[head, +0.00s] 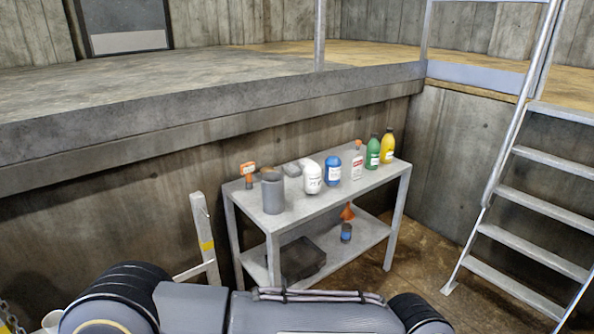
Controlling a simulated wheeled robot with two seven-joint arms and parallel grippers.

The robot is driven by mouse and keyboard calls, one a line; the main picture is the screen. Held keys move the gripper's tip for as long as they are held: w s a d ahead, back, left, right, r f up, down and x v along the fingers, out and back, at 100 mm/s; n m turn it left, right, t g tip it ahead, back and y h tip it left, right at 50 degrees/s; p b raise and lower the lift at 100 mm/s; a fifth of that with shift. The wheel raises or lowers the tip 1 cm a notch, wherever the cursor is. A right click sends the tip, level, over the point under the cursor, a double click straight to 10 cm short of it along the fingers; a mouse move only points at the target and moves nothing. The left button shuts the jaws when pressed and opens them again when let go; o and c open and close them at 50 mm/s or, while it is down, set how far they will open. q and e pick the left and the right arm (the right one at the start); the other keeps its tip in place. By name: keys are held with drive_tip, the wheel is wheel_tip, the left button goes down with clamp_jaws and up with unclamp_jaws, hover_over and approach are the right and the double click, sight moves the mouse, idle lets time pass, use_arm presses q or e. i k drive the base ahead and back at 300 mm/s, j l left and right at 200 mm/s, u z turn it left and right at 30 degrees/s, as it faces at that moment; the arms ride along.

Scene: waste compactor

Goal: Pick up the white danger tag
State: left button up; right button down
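I cannot make out a white danger tag in the head view. A small orange piece with pale marks (248,168) stands at the left end of the grey metal table (327,197), but it is too small to read and it is not white. Neither of my grippers is in view; only parts of my own body show along the bottom edge.
The table holds a grey canister (272,193), a white jug (312,178), a blue container (333,170) and several bottles. Its lower shelf holds a dark box (302,258) and an orange funnel (347,212). A metal ladder (530,203) stands right; a pale post (204,238) stands left.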

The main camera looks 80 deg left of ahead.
sight(355, 174)
drive_tip(key=u, duration=2.45)
drive_tip(key=i+l+u, duration=0.1)
drive_tip(key=u, duration=0.35)
drive_tip(key=i+l+u, duration=0.15)
drive_tip(key=u, duration=0.25)
drive_tip(key=i+l+u, duration=0.2)
drive_tip(key=i+l, duration=0.2)
drive_tip(key=l, duration=0.2)
drive_tip(key=i+l+u, duration=0.1)
drive_tip(key=l, duration=0.25)
drive_tip(key=i+l+u, duration=0.15)
drive_tip(key=i+l, duration=0.15)
drive_tip(key=i+l+u, duration=0.1)
drive_tip(key=l, duration=0.3)
drive_tip(key=i+l+u, duration=0.1)
drive_tip(key=l, duration=0.3)
drive_tip(key=i+l, duration=0.2)
drive_tip(key=l, duration=0.2)
drive_tip(key=i+l, duration=0.15)
drive_tip(key=l, duration=0.2)
drive_tip(key=i+l, duration=0.2)
drive_tip(key=l, duration=0.2)
drive_tip(key=i+l, duration=0.15)
drive_tip(key=l, duration=0.25)
